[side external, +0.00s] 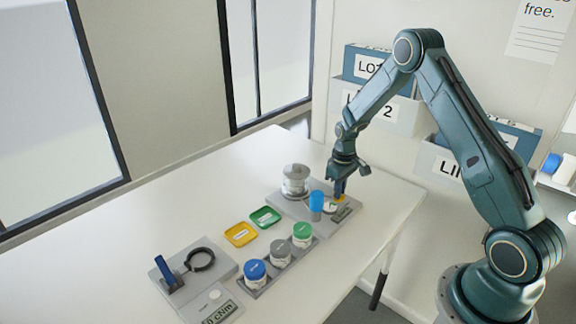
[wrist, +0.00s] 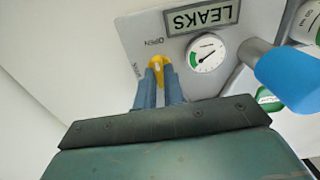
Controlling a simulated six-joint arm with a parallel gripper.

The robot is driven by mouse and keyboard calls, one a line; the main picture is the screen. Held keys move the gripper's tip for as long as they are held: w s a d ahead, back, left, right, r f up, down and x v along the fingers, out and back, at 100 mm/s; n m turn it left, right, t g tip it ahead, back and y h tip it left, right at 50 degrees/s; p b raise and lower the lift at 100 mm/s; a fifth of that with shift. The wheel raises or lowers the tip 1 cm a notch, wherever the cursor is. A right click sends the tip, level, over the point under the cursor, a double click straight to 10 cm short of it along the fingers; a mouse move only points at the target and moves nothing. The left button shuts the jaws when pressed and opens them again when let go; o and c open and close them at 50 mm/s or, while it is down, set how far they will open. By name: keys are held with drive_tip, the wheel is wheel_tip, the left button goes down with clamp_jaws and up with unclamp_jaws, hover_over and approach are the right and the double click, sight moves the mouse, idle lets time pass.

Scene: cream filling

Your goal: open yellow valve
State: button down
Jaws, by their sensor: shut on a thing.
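The yellow valve (wrist: 157,64) is a small yellow handle on a grey panel, beside the word OPEN. My gripper (wrist: 160,80) is shut on it, with its two blue-grey fingers on either side of the handle. In the side view, my gripper (side external: 340,186) reaches down to the grey filling station (side external: 296,208), and a little of the yellow valve (side external: 340,198) shows at its fingertips. The fingers cover part of the handle, so how far it is turned is hard to tell.
Close to the valve are a round gauge (wrist: 206,53), a LEAKS plate (wrist: 203,17) and a blue cylinder (wrist: 295,78). Lidded jars (side external: 280,252), yellow and green trays (side external: 241,234) and a clamp fixture (side external: 196,275) stand to the left.

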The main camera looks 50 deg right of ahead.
idle(0.3)
drive_tip(key=c, duration=1.5)
unclamp_jaws()
drive_tip(key=shift+r, duration=0.2)
wheel_tip(320, 180, up, 13)
drive_tip(key=shift+r, duration=0.2)
drive_tip(key=shift+r, duration=0.15)
